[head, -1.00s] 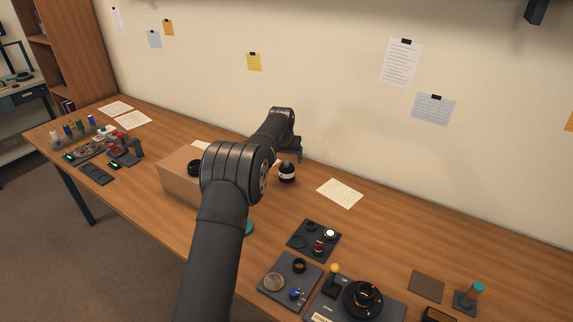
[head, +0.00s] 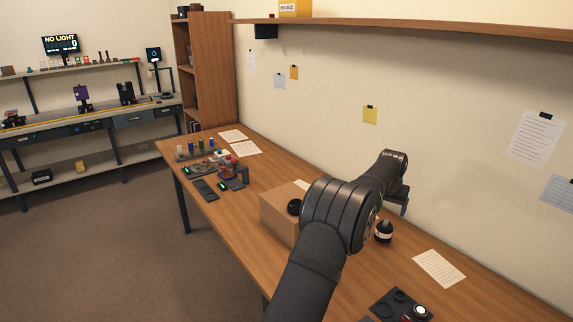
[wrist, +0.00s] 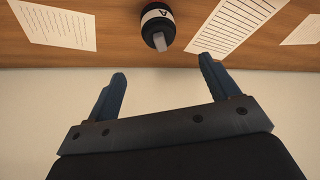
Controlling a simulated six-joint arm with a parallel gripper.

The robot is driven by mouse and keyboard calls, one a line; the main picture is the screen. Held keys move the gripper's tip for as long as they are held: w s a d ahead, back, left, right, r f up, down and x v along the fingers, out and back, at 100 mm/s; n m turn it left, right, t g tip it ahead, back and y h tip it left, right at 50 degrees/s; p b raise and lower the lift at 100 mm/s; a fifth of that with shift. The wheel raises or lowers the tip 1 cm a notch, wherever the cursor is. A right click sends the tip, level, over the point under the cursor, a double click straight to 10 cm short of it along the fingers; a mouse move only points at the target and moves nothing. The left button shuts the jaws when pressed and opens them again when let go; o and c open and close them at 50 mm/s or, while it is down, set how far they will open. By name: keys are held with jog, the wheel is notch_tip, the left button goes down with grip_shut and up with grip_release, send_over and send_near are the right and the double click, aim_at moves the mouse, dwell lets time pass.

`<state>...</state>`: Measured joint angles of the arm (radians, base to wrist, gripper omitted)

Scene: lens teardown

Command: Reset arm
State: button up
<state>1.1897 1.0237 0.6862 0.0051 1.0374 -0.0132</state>
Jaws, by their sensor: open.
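My gripper (wrist: 160,92) is open and empty in the wrist view, its two blue-grey fingers apart. In the head view my gripper (head: 398,204) is partly hidden behind my own arm, near the wall above the back of the bench.
A cardboard box (head: 277,211) stands left of my arm, with a dark round part at its top. Paper sheets (head: 438,268) lie on the wooden bench (head: 225,235). A dark tray with small parts (head: 392,307) is at the lower right. A shelf (head: 400,27) runs along the wall.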

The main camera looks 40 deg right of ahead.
aim_at(386, 223)
jog(key=x, duration=1.1)
jog(key=shift+f, duration=0.75)
jog(key=shift+r, duration=0.15)
jog(key=shift+r, duration=0.1)
